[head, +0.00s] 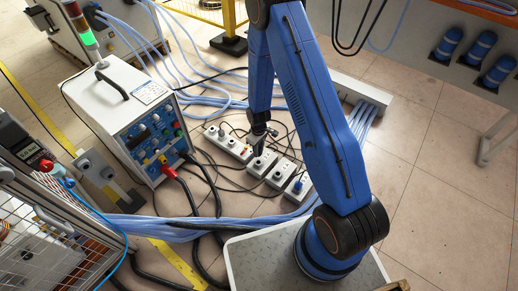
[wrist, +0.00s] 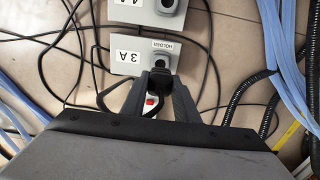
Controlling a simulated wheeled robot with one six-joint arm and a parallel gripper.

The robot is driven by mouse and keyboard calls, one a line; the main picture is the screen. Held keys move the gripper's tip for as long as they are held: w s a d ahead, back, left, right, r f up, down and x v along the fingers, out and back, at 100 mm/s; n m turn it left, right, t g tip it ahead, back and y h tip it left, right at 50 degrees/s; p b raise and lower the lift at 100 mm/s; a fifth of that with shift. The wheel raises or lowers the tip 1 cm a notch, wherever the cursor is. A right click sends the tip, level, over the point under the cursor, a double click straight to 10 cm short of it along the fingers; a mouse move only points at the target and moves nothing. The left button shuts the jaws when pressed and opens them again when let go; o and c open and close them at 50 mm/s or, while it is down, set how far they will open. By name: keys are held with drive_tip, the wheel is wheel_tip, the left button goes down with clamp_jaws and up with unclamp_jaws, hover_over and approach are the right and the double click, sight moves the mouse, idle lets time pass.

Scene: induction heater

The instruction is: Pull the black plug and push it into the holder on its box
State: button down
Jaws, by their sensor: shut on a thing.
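My gripper (wrist: 160,92) points down in the wrist view, its two dark fingers shut on a black plug (wrist: 158,80). The plug is seen from above, partly covered by the fingers, and I cannot tell whether it is seated or clear. Just ahead lies a pale box (wrist: 126,68) marked "3 A", with a "HOLDER" label (wrist: 165,46) at its top right. A red switch (wrist: 150,101) on a white part shows between the fingers. In the head view my gripper (head: 258,150) is low over the row of boxes.
Another pale box (wrist: 125,12), marked "4 A", lies beyond. Thin black cables (wrist: 60,60) loop around the boxes. Blue hoses (wrist: 288,75) run at the right. In the head view a white heater unit (head: 122,115) stands left of the boxes. Tiled floor (head: 425,190) is clear at right.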

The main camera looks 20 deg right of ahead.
drive_tip(key=shift+f, duration=3.35)
drive_tip(key=shift+f, duration=0.65)
drive_tip(key=c, duration=1.3)
unclamp_jaws()
wheel_tip(320, 180, up, 17)
drive_tip(key=shift+r, duration=0.2)
